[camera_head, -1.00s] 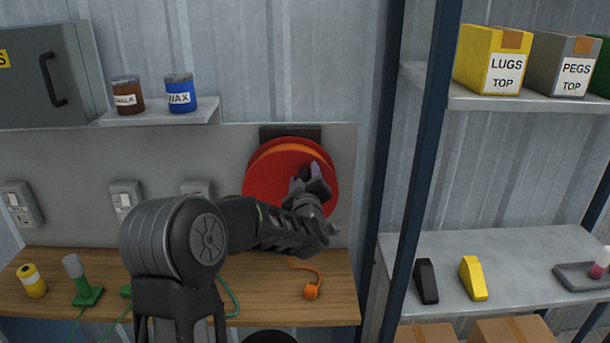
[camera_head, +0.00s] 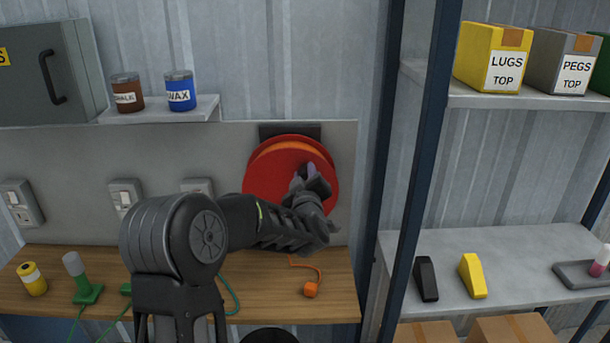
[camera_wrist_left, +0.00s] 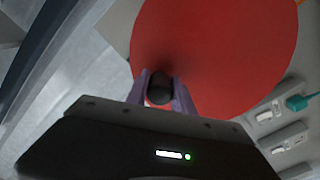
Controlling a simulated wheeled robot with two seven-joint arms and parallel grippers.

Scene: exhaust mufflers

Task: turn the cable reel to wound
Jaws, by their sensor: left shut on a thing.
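The cable reel (camera_head: 268,182) is a red disc with an orange cable band behind its front face, mounted on the wall panel above the wooden bench. An orange cable hangs from it to an orange plug (camera_head: 311,289) on the bench. My left gripper (camera_head: 303,172) is at the right part of the reel's face. In the left wrist view its purple fingers are shut on the dark reel handle (camera_wrist_left: 159,88), a round knob near the edge of the red disc. My arm hides the reel's lower part. My right gripper is not in view.
Sockets (camera_head: 125,196) line the panel to the left. A small shelf (camera_head: 160,112) with two jars is above them. A dark blue rack post (camera_head: 418,170) stands right of the reel, beside shelves with boxes. The bench (camera_head: 265,300) holds a green lamp-like item and a yellow can.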

